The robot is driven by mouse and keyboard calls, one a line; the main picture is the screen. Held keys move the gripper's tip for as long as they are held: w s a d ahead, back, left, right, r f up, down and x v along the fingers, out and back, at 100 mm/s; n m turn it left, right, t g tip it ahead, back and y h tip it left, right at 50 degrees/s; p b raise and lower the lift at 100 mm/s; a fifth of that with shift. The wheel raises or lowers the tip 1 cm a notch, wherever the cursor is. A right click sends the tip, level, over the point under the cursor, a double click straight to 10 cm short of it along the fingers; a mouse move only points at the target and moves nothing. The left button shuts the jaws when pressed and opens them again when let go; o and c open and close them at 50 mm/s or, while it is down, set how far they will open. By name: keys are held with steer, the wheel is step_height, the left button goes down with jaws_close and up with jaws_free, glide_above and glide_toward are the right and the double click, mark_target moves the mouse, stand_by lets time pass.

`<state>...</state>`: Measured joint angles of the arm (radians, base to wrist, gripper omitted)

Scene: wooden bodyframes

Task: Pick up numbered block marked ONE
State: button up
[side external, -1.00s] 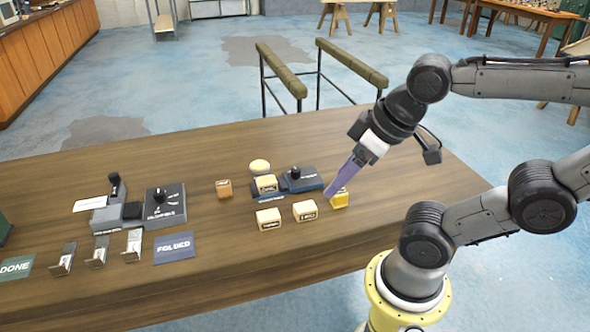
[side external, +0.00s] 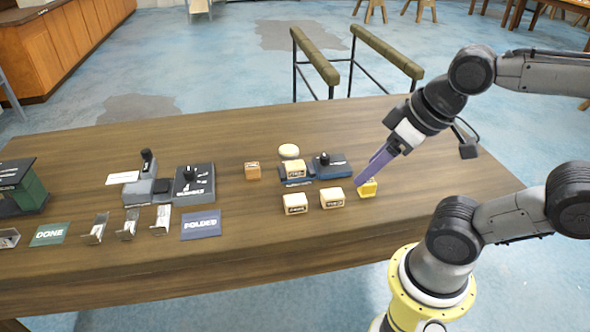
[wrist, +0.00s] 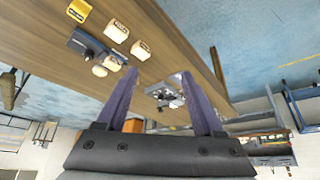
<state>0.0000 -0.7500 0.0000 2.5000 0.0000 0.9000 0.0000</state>
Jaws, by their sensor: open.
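Several small lettered blocks sit on the wooden table; their markings are too small to read, so I cannot tell which is ONE. A yellow block (side external: 367,189) is at the right, two cream blocks (side external: 332,198) (side external: 295,204) are left of it, another cream block (side external: 292,171) is at the blue device, and an orange-brown block (side external: 252,171) is farther left. My gripper (side external: 361,183) has purple fingers and appears close to the yellow block; contact is unclear. In the wrist view my gripper (wrist: 157,75) is open and empty, with the yellow block (wrist: 79,10) at the upper left, outside the fingers.
A dark blue device (side external: 332,165) with a black knob and a round cream object (side external: 289,151) stand behind the blocks. Grey devices (side external: 194,184), metal stands (side external: 128,224), a FOLDED card (side external: 201,225) and a DONE card (side external: 49,235) are at the left. The table's right end is clear.

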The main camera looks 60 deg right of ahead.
stand_by(0.4)
steer(key=shift+o, duration=1.3)
